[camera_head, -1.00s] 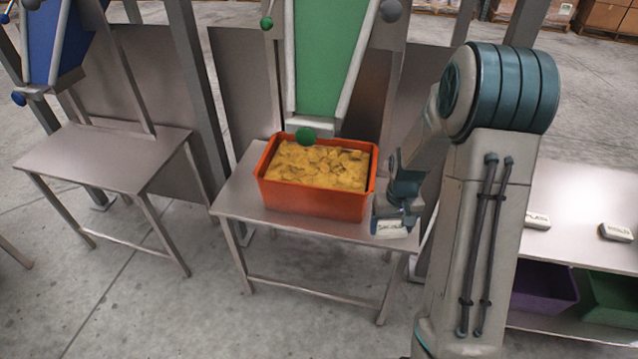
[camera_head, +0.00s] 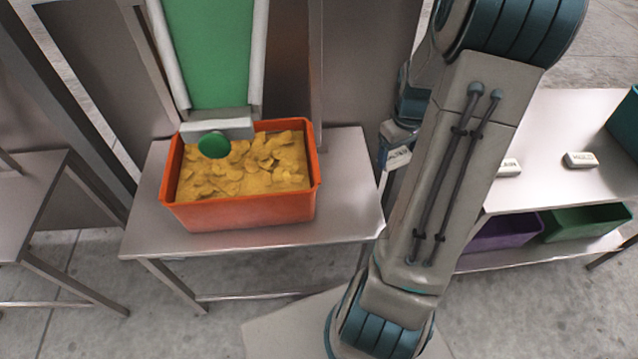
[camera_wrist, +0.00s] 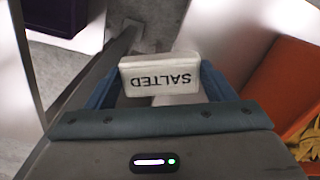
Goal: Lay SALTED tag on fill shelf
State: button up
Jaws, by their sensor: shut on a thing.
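My gripper (camera_wrist: 161,84) is shut on the SALTED tag (camera_wrist: 160,76), a small white block with dark lettering, upside down in the wrist view. In the head view the tag (camera_head: 397,158) shows just right of the shelf's right edge, partly hidden by my arm. The fill shelf (camera_head: 345,195) is a grey metal table under a green chute. An orange crate (camera_head: 240,211) full of yellow chips stands on it. Bare shelf shows to the right of the crate. The tag appears held clear of the shelf.
A second metal table (camera_head: 550,170) at the right bears two other white tags, one here (camera_head: 580,159). Purple (camera_head: 500,232) and green (camera_head: 585,222) crates sit on its lower shelf. The chute (camera_head: 213,50) and its posts rise behind the orange crate.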

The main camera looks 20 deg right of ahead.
jog(key=b, duration=0.2)
send_over(349, 200)
notch_tip(349, 200, down, 7)
jog(key=shift+r, duration=0.1)
jog(key=shift+f+b, duration=0.5)
jog(key=shift+f, duration=1.5)
jog(key=shift+f, duration=0.15)
jog(key=o, duration=1)
notch_tip(349, 200, up, 12)
jog(key=p, duration=0.3)
jog(key=shift+r, duration=0.2)
